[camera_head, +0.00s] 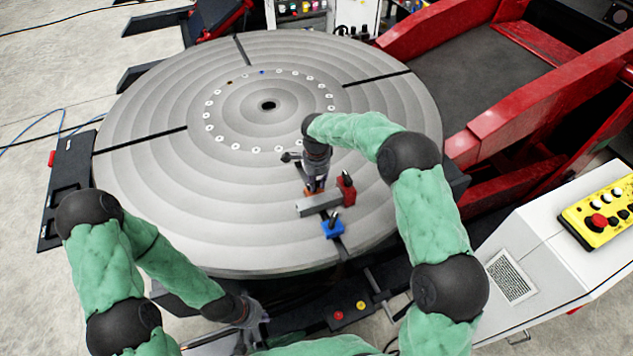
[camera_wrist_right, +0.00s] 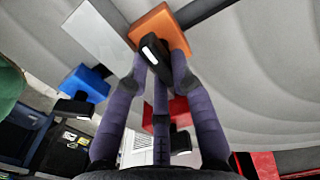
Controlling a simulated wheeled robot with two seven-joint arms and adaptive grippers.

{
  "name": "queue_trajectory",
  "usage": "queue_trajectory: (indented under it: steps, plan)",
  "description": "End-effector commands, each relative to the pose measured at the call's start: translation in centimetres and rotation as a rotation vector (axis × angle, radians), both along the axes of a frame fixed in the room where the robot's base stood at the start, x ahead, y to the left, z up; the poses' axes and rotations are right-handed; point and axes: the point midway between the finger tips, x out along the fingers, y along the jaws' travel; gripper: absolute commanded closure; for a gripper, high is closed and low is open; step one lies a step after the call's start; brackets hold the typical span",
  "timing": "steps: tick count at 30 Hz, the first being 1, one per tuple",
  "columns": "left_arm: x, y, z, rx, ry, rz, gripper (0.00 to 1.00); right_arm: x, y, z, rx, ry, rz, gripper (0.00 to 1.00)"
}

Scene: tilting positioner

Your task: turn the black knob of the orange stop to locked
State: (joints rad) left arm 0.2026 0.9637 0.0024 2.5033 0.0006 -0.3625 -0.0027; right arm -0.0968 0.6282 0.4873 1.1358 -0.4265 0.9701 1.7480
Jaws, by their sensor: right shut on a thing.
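The orange stop (camera_wrist_right: 166,28) lies on the round grey turntable (camera_head: 150,170), against one end of a grey bar (camera_wrist_right: 97,32). Its black knob (camera_wrist_right: 153,46) has a white mark and sits between the fingers of my right gripper (camera_wrist_right: 158,64), which is shut on it. In the head view the right gripper (camera_head: 315,180) comes down over the orange stop (camera_head: 308,192) and hides most of it, with the knob. My left gripper (camera_head: 252,318) is low, in front of the turntable; its fingers are too small and dark to read.
A red stop (camera_head: 346,189) and a blue stop (camera_head: 332,229), each with a black knob, stand close by around the grey bar (camera_head: 318,202). A red frame (camera_head: 540,110) and a white console with a yellow button box (camera_head: 605,212) stand to the right. The turntable's left half is clear.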

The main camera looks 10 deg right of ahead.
Motion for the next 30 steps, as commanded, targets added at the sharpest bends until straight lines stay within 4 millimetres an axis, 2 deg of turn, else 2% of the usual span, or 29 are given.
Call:
queue_trajectory:
  steps: [1, 3, 12, 16, 20, 30]
  plan:
    - [0.0, 0.0, 0.0, 0.000, 0.000, 0.000, 1.00, 0.0, 0.0, 0.0, 0.001, 0.000, -0.001, 0.70]
    - [0.0, 0.0, 0.0, 0.000, 0.000, 0.000, 1.00, 0.0, 0.0, 0.0, 0.000, 0.000, -0.001, 0.51]
    - [0.0, 0.0, 0.0, 0.000, 0.000, 0.000, 1.00, 0.0, 0.0, 0.0, 0.000, 0.000, 0.000, 0.51]
    - [0.0, 0.0, 0.0, 0.000, 0.000, 0.000, 1.00, 0.1, 0.0, 0.6, 0.000, -0.002, 0.000, 0.51]
    - [0.0, 0.0, 0.0, 0.000, 0.000, 0.000, 1.00, 0.1, 0.0, 2.4, 0.000, -0.005, 0.000, 0.51]
    - [0.0, 0.0, 0.0, 0.000, 0.000, 0.000, 1.00, 0.1, 0.0, 8.9, 0.001, -0.004, 0.000, 0.51]
